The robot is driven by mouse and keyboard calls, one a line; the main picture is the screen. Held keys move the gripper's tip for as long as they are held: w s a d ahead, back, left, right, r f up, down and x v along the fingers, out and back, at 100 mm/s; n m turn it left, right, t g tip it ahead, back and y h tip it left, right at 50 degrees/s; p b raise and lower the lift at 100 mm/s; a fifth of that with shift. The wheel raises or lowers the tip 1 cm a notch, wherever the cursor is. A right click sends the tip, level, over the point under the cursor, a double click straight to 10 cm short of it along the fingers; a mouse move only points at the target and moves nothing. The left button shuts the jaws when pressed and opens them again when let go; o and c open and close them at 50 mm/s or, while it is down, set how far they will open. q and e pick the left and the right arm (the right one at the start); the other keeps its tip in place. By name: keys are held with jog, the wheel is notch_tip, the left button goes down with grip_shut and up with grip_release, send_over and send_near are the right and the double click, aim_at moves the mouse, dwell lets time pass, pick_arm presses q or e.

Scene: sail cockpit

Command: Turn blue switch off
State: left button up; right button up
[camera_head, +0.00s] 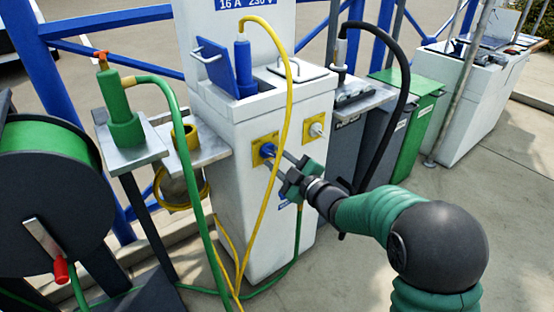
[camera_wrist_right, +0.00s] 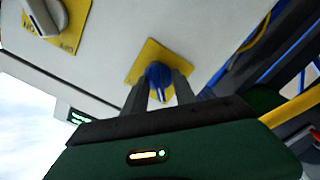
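The blue switch (camera_head: 267,150) is a round knob on a yellow plate on the front of the white pedestal (camera_head: 236,122). In the right wrist view the blue switch (camera_wrist_right: 158,74) lies between my two right fingertips, its grip bar pointing down between them. My right gripper (camera_head: 273,161) reaches in from the right at the switch. Its fingers stand apart, one each side of the knob; they also show in the right wrist view (camera_wrist_right: 160,82). I see no clear contact with the bar. My left gripper is not in view.
A white switch (camera_head: 317,130) on its own yellow plate sits just right of my gripper. A yellow cable (camera_head: 284,110) hangs down the pedestal front near the blue switch. A green hose (camera_head: 184,150) and hose reel (camera_head: 45,180) stand left. Grey and green bins (camera_head: 418,110) stand right.

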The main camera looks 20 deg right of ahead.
jog(key=shift+r, duration=0.1)
jog(key=shift+s+r, duration=0.1)
jog(key=p+v, duration=0.5)
jog(key=v, duration=1.1)
jog(key=shift+s+d+p, duration=0.15)
jog(key=shift+s+p, duration=0.15)
jog(key=shift+p, duration=0.05)
